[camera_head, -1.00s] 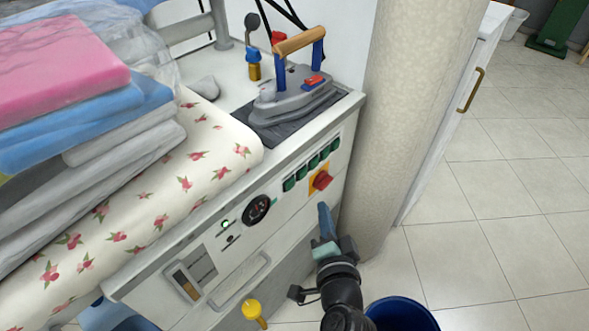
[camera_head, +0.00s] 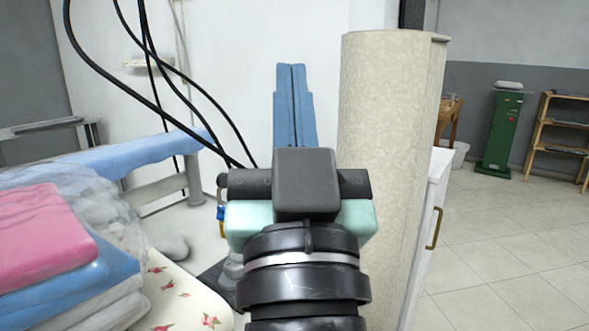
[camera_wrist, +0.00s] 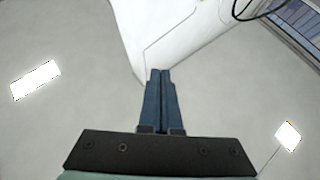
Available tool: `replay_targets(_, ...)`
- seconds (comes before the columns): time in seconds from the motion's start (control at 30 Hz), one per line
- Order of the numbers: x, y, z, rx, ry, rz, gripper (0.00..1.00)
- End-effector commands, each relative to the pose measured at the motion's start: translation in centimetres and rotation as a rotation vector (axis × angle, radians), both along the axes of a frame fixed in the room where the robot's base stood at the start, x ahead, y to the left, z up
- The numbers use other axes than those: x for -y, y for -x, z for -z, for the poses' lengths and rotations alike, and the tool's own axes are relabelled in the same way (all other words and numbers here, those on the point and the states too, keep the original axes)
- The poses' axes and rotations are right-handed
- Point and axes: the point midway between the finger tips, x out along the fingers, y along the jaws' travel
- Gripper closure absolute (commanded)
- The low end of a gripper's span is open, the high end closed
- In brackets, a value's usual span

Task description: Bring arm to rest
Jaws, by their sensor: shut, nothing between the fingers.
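My gripper (camera_head: 292,72) stands upright in the middle of the head view, its two blue fingers pointing up and lying side by side, shut and empty. My black and teal wrist fills the lower middle and hides most of the ironing station and the iron behind it. In the wrist view the shut blue fingers (camera_wrist: 160,74) point towards the ceiling, with nothing between them.
Folded pink and blue cloths (camera_head: 42,238) lie at the left on a flowered cover (camera_head: 178,300). A textured beige column (camera_head: 385,150) stands just right of my arm. Black cables (camera_head: 165,85) hang at the back left. Tiled floor (camera_head: 500,240) is open at the right.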

Motion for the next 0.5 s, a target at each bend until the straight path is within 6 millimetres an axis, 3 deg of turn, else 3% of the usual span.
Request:
replay_targets(0.03, -0.2, 2.8, -3.3, 0.092, 0.016, 0.033, 1.00)
replay_targets(0.1, 0.2, 6.9, -6.8, 0.206, 0.027, 0.096, 1.00)
replay_targets(0.17, 0.2, 5.6, -9.9, 0.171, 0.030, 0.092, 1.00)
replay_targets(0.5, 0.2, 5.5, -20.6, 0.165, 0.029, 0.088, 1.00)
